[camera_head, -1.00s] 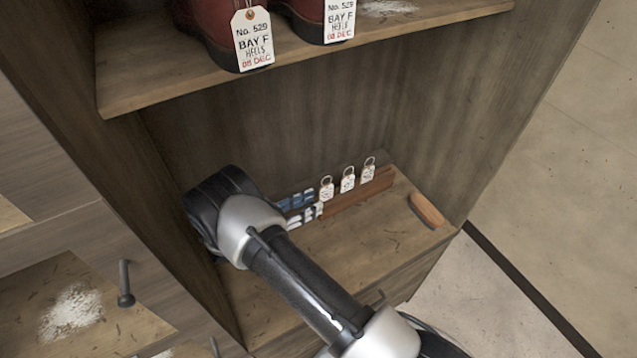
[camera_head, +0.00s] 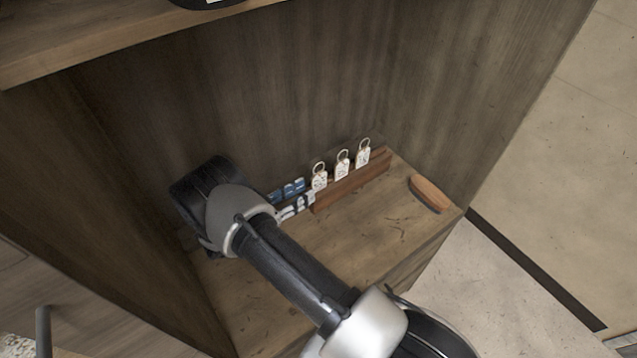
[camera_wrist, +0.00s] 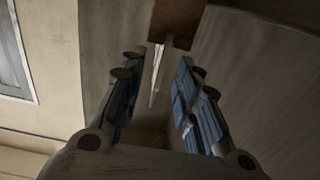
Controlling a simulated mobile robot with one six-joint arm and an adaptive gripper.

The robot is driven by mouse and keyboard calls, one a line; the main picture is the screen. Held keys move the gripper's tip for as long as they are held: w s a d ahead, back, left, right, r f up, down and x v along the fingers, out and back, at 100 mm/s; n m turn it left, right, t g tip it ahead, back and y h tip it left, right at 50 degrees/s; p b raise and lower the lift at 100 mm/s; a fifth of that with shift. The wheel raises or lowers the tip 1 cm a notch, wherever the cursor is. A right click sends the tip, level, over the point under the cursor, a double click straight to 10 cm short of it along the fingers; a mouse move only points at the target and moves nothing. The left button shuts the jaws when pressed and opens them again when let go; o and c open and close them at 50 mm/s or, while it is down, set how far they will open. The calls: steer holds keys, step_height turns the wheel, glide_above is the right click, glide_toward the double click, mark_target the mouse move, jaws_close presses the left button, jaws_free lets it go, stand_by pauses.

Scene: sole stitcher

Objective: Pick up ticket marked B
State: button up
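Three white tickets on rings stand in a row along a low brown wooden rack on the lower shelf: the left ticket (camera_head: 319,180), the middle ticket (camera_head: 342,167) and the right ticket (camera_head: 363,154). Their letters are too small to read, so I cannot tell which is B. My gripper (camera_head: 297,195) has its blue-padded fingers pointing right, at the left end of the rack close to the left ticket. In the wrist view the fingers (camera_wrist: 159,88) are apart, with a thin pale edge-on strip (camera_wrist: 156,76), probably a ticket, in the gap near the tips.
The rack (camera_head: 352,183) stands near the cabinet's back wall. A brown oval wooden object (camera_head: 431,194) lies at the shelf's right end. The shelf (camera_head: 365,230) is bare in front of the rack. An upper shelf (camera_head: 130,45) hangs above, and side walls enclose the space.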

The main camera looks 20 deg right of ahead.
mark_target(319, 178)
steer(key=d, duration=0.2)
steer(key=w+d, duration=0.1)
steer(key=shift+d+b, duration=0.35)
steer(key=shift+d, duration=0.05)
steer(key=shift+c, duration=0.4)
jaws_close()
